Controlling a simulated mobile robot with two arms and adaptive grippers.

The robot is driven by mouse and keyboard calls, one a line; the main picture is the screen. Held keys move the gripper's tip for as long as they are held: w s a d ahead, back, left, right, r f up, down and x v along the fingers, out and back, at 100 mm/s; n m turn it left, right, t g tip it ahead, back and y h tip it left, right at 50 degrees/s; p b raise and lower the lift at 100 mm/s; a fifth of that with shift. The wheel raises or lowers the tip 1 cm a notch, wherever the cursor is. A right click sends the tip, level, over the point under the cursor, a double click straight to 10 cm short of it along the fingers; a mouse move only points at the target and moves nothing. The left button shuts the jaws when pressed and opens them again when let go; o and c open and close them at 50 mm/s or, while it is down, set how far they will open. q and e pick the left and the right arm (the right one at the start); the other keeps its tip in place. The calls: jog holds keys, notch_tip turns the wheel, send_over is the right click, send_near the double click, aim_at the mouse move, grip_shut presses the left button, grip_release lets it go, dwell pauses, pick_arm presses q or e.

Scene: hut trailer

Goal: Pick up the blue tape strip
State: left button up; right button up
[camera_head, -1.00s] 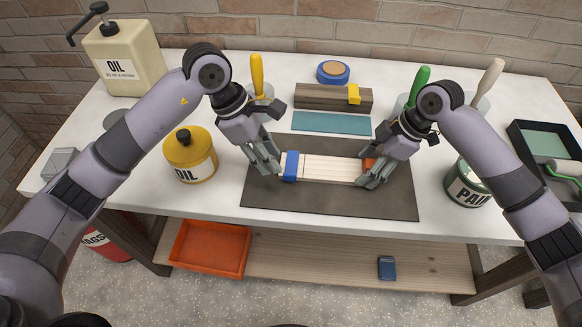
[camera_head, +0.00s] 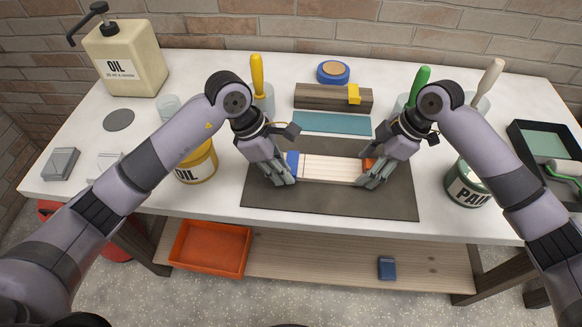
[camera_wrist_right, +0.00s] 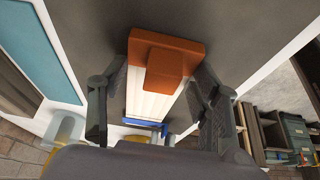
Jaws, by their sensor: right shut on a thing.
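The blue tape strip (camera_head: 293,160) is a band across the left end of a pale wooden board (camera_head: 330,168) on the dark mat. It also shows at the far end of the board in the right wrist view (camera_wrist_right: 146,123). My left gripper (camera_head: 283,182) is at that end, its fingers covering the front part of the strip; their gap is hidden. My right gripper (camera_head: 369,182) is shut on the board near its orange end piece (camera_head: 370,163). In the right wrist view, the orange end piece (camera_wrist_right: 165,65) lies between its fingers.
The dark mat (camera_head: 325,203) has free room in front of the board. Behind it are a teal sheet (camera_head: 332,123) and a dark wood block (camera_head: 320,97). A yellow oil can (camera_head: 198,165) stands left, and a paint can (camera_head: 465,185) stands right.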

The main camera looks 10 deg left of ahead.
pick_arm(q)
grip_shut()
jog(key=shift+r, duration=0.1)
notch_tip(320, 180, up, 15)
dwell(1.3)
dwell(0.5)
pick_arm(e)
jog(key=o, duration=1.3)
